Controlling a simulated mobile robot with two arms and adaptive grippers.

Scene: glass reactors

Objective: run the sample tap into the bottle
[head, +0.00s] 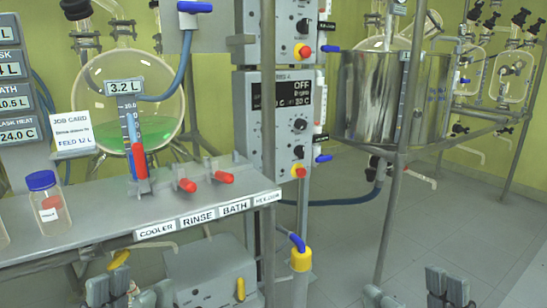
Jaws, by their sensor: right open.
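A clear bottle with a blue cap (41,181) and a red-and-white label stands upright on the left of the grey bench (85,226). I cannot tell which tap is the sample tap. My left gripper (108,287) is at the bottom left, in front of and below the bench edge; its fingers look apart and empty. My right gripper (447,288) is open and empty at the bottom right, over the floor, far from bottle and taps.
A round flask (95,85) with green liquid stands behind the bench; a gauge by it reads 3.2 L. A job card (72,133) reads FEED 1.2 L. A control column (285,125) stands centre; a steel vessel (365,100) stands right. Floor at right is mostly clear.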

